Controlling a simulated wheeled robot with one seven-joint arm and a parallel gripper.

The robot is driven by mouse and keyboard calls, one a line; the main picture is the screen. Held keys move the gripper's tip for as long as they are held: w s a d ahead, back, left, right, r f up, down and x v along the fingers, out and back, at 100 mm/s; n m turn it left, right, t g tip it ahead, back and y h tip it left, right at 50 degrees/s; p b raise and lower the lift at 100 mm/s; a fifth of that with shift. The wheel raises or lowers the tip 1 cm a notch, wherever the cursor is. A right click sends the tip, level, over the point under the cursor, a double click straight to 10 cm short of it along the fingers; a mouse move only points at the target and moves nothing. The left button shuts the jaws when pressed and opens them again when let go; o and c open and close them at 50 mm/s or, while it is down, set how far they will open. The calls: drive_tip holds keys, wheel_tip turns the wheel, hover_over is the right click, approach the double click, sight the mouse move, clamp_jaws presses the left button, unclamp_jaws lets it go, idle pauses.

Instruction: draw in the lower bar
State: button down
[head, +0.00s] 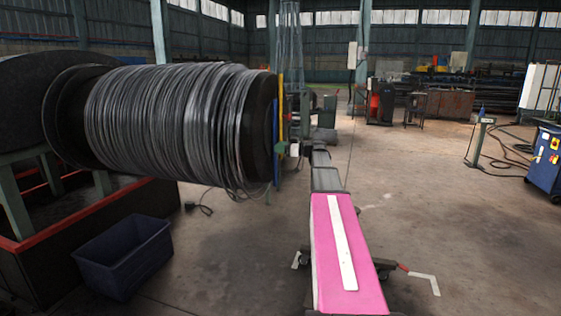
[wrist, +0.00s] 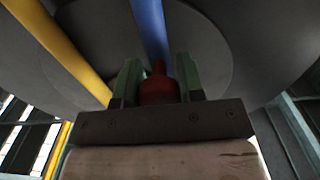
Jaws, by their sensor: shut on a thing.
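The drum (head: 165,125), wound with dark cable, fills the left of the head view. A yellow bar (head: 281,108) and a blue bar (head: 275,140) run upright along its right end face. In the wrist view the yellow bar (wrist: 62,50) slants at the left and the blue bar (wrist: 150,28) comes down at top centre. My gripper (wrist: 158,84) has its green fingers shut on a red knob (wrist: 158,90). The knob lies in line with the blue bar's near end; its joint to the bar is partly hidden. In the head view my gripper (head: 282,148) is small, beside the drum's end face.
A dark blue crate (head: 125,258) stands on the floor below the drum, beside its red-edged base (head: 85,213). A blue cabinet (head: 546,160) and a post with cables (head: 480,138) stand at the right. The floor between is mostly clear.

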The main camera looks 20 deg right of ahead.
drive_tip(key=shift+r, duration=1.2)
drive_tip(key=c, duration=0.8)
unclamp_jaws()
drive_tip(key=shift+s+d+f, duration=0.1)
drive_tip(key=shift+d, duration=0.05)
drive_tip(key=shift+s+d, duration=0.2)
drive_tip(key=shift+d, duration=0.05)
drive_tip(key=v, duration=1)
